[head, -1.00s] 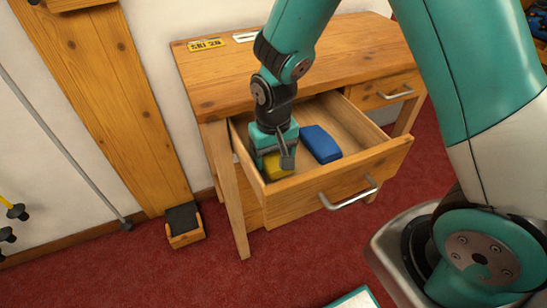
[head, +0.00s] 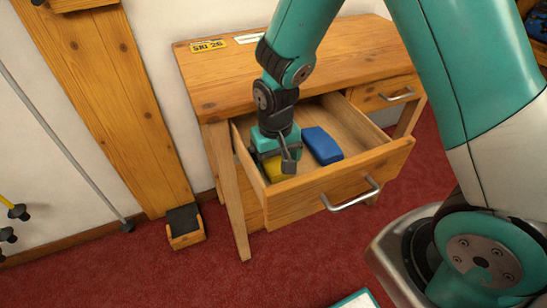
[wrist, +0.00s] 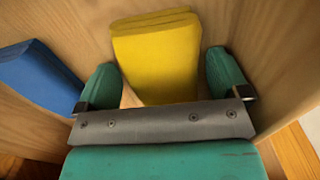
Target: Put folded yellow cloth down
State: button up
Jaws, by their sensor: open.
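The folded yellow cloth (head: 273,168) lies in the open drawer, in its left part, mostly hidden behind my gripper in the head view. In the wrist view the yellow cloth (wrist: 156,58) lies between and beyond the two fingers, with a gap beside each finger. My gripper (head: 278,158) is open and reaches down into the drawer around the cloth. In the wrist view my gripper's fingers (wrist: 163,80) stand apart on either side of the cloth. The drawer (head: 345,172) is pulled out from the wooden desk.
A folded blue cloth (head: 322,145) lies in the drawer to the right of the yellow one and also shows in the wrist view (wrist: 40,75). The drawer walls are close around my gripper. The desk top (head: 350,50) is mostly clear, with a yellow plate (head: 208,46) at its back left.

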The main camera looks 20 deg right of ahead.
aim_at(275, 158)
notch_tip(275, 158, up, 12)
jog(key=p, duration=0.2)
jog(key=s+a+r+n+y, duration=0.2)
jog(key=s+r, duration=0.4)
jog(key=s, duration=0.3)
jog(key=s+a+r+n+y, duration=0.2)
jog(key=s+r+n, duration=0.3)
jog(key=s, duration=0.4)
jog(key=shift+a+r, duration=0.35)
jog(key=shift+r, duration=0.15)
notch_tip(275, 158, up, 13)
jog(key=p, duration=1.3)
jog(key=shift+f, duration=0.1)
jog(key=shift+c, duration=0.5)
